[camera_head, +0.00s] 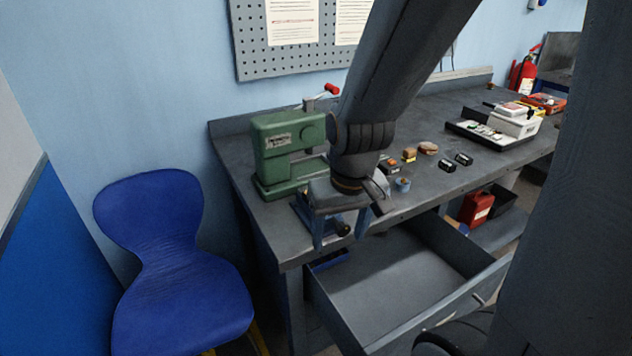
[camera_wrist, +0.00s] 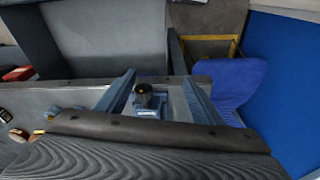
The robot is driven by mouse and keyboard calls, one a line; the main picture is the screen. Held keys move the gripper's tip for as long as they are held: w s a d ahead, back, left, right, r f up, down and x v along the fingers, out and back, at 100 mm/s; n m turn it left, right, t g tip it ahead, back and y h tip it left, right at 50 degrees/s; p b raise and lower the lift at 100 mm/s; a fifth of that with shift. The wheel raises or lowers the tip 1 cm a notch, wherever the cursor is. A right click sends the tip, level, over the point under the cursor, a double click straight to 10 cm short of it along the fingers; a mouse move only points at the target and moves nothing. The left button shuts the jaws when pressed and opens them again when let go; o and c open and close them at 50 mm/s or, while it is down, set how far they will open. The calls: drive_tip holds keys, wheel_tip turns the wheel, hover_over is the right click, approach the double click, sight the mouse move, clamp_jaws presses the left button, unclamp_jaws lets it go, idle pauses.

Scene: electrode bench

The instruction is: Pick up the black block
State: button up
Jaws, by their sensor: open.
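Two small black blocks with pale markings lie on the grey bench, a nearer one (camera_head: 447,165) and a farther one (camera_head: 463,158). I cannot tell which is meant. A dark piece (camera_wrist: 4,115) at the left edge of the wrist view may be one of them. My gripper (camera_head: 341,238) is open at the bench's front left, well left of both blocks. Its fingers (camera_wrist: 160,78) point down on either side of a blue vise (camera_wrist: 150,105) with a dark round knob (camera_wrist: 147,90). Nothing is seen gripped.
A green press (camera_head: 283,150) stands left of my arm. Small parts, including a tan block (camera_head: 409,154) and a blue piece (camera_head: 403,185), lie between my gripper and the black blocks. An open drawer (camera_head: 400,275) juts out below. A blue chair (camera_head: 180,270) stands left.

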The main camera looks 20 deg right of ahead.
drive_tip(key=w+r, duration=0.2)
drive_tip(key=w, duration=0.2)
drive_tip(key=w+r+n+t, duration=0.1)
drive_tip(key=w+r, duration=0.1)
drive_tip(key=w, duration=0.2)
drive_tip(key=w+r+n+t, duration=0.1)
drive_tip(key=w+r, duration=0.1)
drive_tip(key=w, duration=0.3)
drive_tip(key=shift+d+r+y+p, duration=0.3)
drive_tip(key=shift+y+p, duration=0.05)
drive_tip(key=shift+y, duration=0.05)
drive_tip(key=shift+x, duration=3.8)
drive_tip(key=shift+w+r, duration=0.1)
drive_tip(key=shift+w, duration=0.05)
drive_tip(key=shift+c, duration=0.2)
drive_tip(key=c, duration=1.3)
wheel_tip(320, 180, up, 10)
drive_tip(key=shift+d+r+p, duration=0.1)
drive_tip(key=shift+d+p, duration=0.05)
drive_tip(key=shift+p, duration=0.15)
